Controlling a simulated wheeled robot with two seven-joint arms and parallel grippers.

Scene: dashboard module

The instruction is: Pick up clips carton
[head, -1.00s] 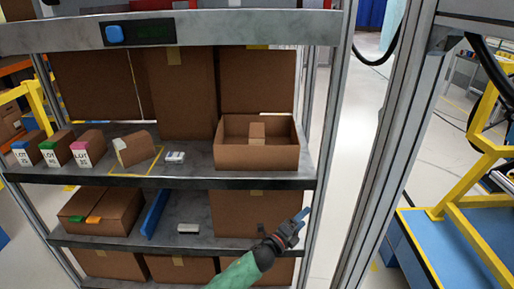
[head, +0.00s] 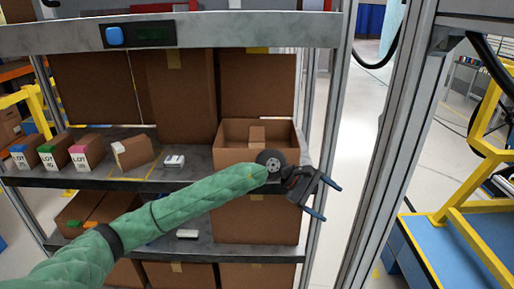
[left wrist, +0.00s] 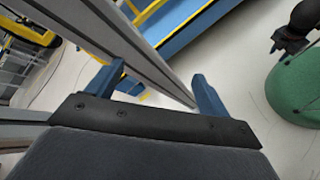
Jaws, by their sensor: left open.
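No label naming clips is readable in these frames, so I cannot tell which carton is the clips carton. A small brown carton (head: 257,136) stands inside an open brown box (head: 232,156) at the right of the upper shelf. A brown carton with a white label (head: 133,152) lies tilted on a yellow-marked area of that shelf. My left gripper (head: 330,200) is open and empty, in front of the rack's right side, its fingers pointing right. In the left wrist view its two blue fingers (left wrist: 158,75) stand apart with nothing between them.
Three lot-labelled cartons (head: 88,154) stand at the shelf's left. A small white item (head: 174,161) lies near the tilted carton. A metal post (head: 385,150) rises right of the rack. A green-sleeved part of mine with a dark end (left wrist: 290,40) shows at upper right.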

